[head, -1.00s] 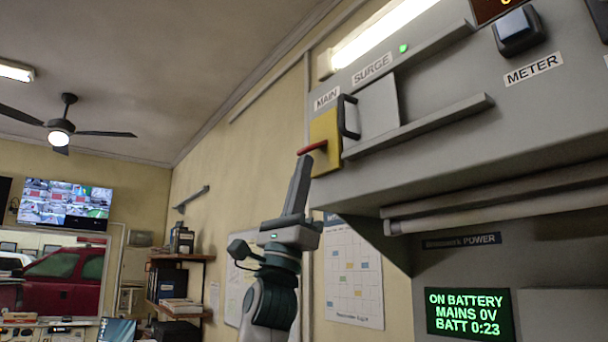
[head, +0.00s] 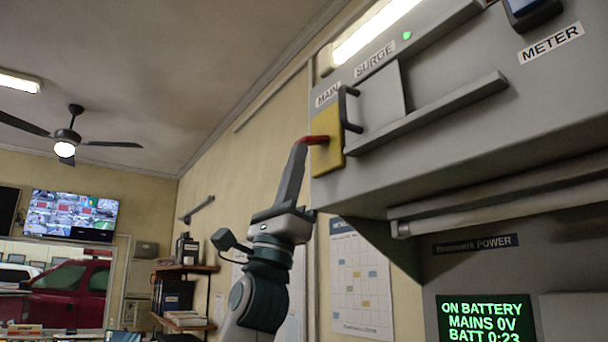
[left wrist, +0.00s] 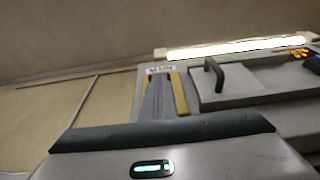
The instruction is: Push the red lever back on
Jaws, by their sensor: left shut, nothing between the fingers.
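The red lever (head: 315,140) sticks out to the left from a yellow plate (head: 327,155) under the MAIN label, nearly level in the head view. My left gripper (head: 299,146) is shut and empty, reaching up from below. Its tips are at the lever's outer end and seem to touch its underside. The green screen (head: 486,318) reads ON BATTERY, MAINS 0V, BATT 0:23. My right gripper is not in view.
A sliding cover with a dark handle (head: 349,108) sits right beside the yellow plate, above a long ledge (head: 440,112). A lit tube lamp (head: 375,32) is above. The cabinet's underside overhangs at the right. Open air lies left of the lever.

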